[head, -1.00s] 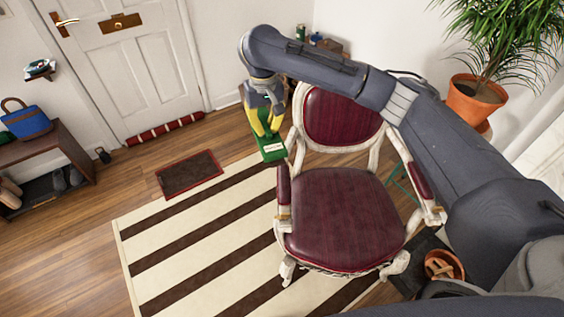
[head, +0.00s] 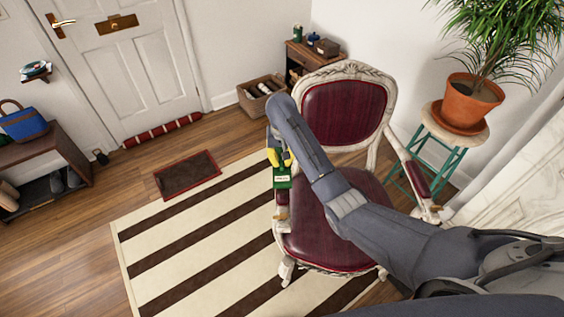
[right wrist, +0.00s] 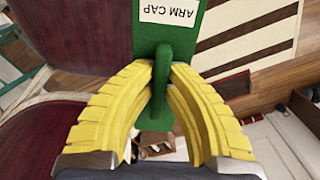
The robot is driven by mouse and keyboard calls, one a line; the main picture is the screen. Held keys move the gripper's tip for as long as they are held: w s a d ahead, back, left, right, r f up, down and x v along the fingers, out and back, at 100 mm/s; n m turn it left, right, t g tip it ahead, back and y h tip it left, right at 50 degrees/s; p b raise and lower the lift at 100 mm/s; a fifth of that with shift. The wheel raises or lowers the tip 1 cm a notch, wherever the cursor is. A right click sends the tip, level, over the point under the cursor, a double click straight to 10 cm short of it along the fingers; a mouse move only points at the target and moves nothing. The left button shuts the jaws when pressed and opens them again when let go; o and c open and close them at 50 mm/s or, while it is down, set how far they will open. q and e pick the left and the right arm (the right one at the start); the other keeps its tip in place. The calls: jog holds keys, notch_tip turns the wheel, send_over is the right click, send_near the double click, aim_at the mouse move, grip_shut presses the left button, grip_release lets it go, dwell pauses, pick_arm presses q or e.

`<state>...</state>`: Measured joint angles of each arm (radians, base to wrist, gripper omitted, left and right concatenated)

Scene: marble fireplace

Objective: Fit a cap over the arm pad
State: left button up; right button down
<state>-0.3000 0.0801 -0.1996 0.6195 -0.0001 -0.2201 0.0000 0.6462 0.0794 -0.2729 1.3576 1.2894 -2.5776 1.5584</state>
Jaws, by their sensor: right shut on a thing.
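The red chair (head: 335,232) has a dark red pad on each arm. A green cap (head: 283,182) with a white label is over or near the left arm pad (head: 282,197); in the head view it hides part of that pad, and I cannot tell whether they touch. My right gripper (head: 279,157), with yellow fingers, is shut on the cap. In the right wrist view the cap (right wrist: 186,44) reads "ARM CAP", and the fingers (right wrist: 160,90) close around its loop handle. The right arm pad (head: 417,178) is uncovered. My left gripper is out of view.
A potted plant (head: 474,102) on a teal stool stands right of the chair. A wooden crate (head: 255,100) and a small cabinet (head: 297,62) are behind it. The striped rug (head: 190,248) is clear to the left.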

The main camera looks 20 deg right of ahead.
jog(key=shift+s+f, duration=0.2)
jog(key=shift+f, duration=4.9)
jog(key=shift+f, duration=0.1)
jog(key=c, duration=1.4)
grip_release()
notch_tip(320, 180, up, 12)
